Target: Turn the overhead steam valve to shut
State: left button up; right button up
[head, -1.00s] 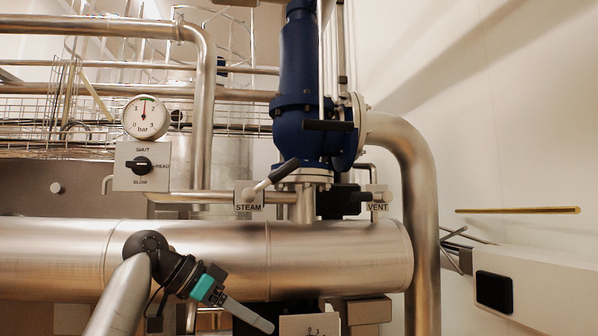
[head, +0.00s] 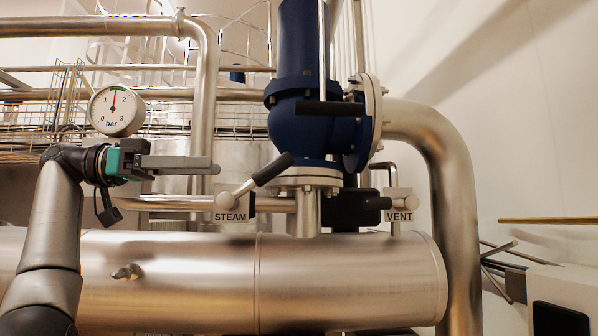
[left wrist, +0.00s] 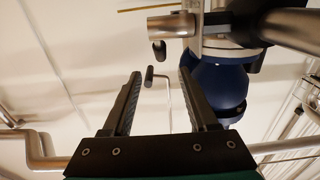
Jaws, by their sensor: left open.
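The steam valve (head: 231,205) sits on a thin pipe above the big steel drum in the head view. Its black-gripped lever (head: 271,170) slants up to the right, in front of the blue valve body's flange. A STEAM label is below it. My left gripper (head: 212,165) points right, with its fingertips to the left of the lever and apart from it. It is open and empty. In the left wrist view its two fingers (left wrist: 160,88) stand apart with nothing between them; small black handle ends show beyond them, but I cannot tell which valve each belongs to. My right gripper is out of view.
The blue valve body (head: 310,125) rises right of the lever. The VENT valve (head: 398,203) is further right. A pressure gauge (head: 117,110) hangs behind my left arm. A vertical steel pipe (head: 203,90) stands behind the fingertips. The steel drum (head: 190,275) runs below.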

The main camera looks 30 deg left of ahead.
aim_at(284, 169)
pick_arm(q)
jog(key=x, duration=0.3)
jog(key=shift+w+d+f, duration=0.1)
jog(key=shift+d+f, duration=0.05)
jog(key=shift+d, duration=0.1)
jog(key=p+x, duration=0.1)
jog(key=x, duration=0.8)
jog(key=shift+w+d, duration=0.2)
jog(key=shift+d, duration=0.15)
jog(key=shift+w+d, duration=0.25)
jog(key=shift+d, duration=0.25)
jog(key=shift+c, duration=0.2)
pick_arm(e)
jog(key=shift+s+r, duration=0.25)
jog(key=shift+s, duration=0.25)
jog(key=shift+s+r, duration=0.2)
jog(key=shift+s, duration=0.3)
pick_arm(q)
grip_shut()
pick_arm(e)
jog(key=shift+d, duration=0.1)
